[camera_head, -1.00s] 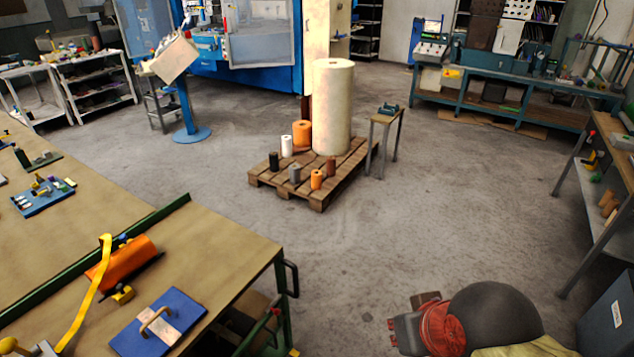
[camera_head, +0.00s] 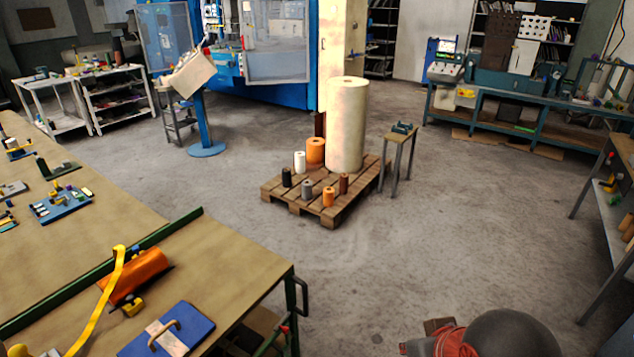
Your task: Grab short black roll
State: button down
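A short black roll (camera_head: 287,177) stands upright at the front left corner of a wooden pallet (camera_head: 319,215) on the floor. Beside it on the pallet stand a grey roll (camera_head: 307,190), a small orange roll (camera_head: 328,197) and a small brown roll (camera_head: 343,184). Behind it are a white roll (camera_head: 299,161), a larger orange roll (camera_head: 315,151) and a very tall cream roll (camera_head: 346,125). A dark rounded part with a red band at the bottom right looks like part of my arm. My gripper cannot be made out, and the pallet is well away from that part.
A wooden workbench (camera_head: 190,260) with a green edge fills the lower left. A small stand (camera_head: 397,155) is right of the pallet. A blue machine (camera_head: 270,85) is behind. Shelving (camera_head: 600,205) lines the right. Open floor (camera_head: 430,240) lies in front and right of the pallet.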

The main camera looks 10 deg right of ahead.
aim_at(287, 173)
jog(key=i+l+z, duration=0.2)
jog(key=i+z, duration=0.6)
jog(key=i, duration=0.2)
jog(key=i+u, duration=0.15)
jog(key=i, duration=0.4)
jog(key=i+l+u, duration=0.2)
jog(key=i, duration=0.3)
jog(key=i+l+u, duration=0.15)
jog(key=i, duration=0.35)
jog(key=i+j+u, duration=0.2)
jog(key=i+u, duration=0.2)
jog(key=i+j+u, duration=0.1)
jog(key=i+u, duration=0.7)
jog(key=i+l+u, duration=0.15)
jog(key=i+u, duration=0.3)
jog(key=i+j+z, duration=0.15)
jog(key=i+z, duration=0.2)
jog(key=i+j+z, duration=0.35)
jog(key=i, duration=0.2)
jog(key=i+j+z, duration=0.75)
jog(key=j+z, duration=0.2)
jog(key=i+j+z, duration=0.15)
jog(key=j+z, duration=0.15)
jog(key=i+j+z, duration=0.1)
jog(key=j+z, duration=0.25)
jog(key=j, duration=0.15)
jog(key=j+z, duration=0.3)
jog(key=j, duration=0.15)
jog(key=i, duration=0.05)
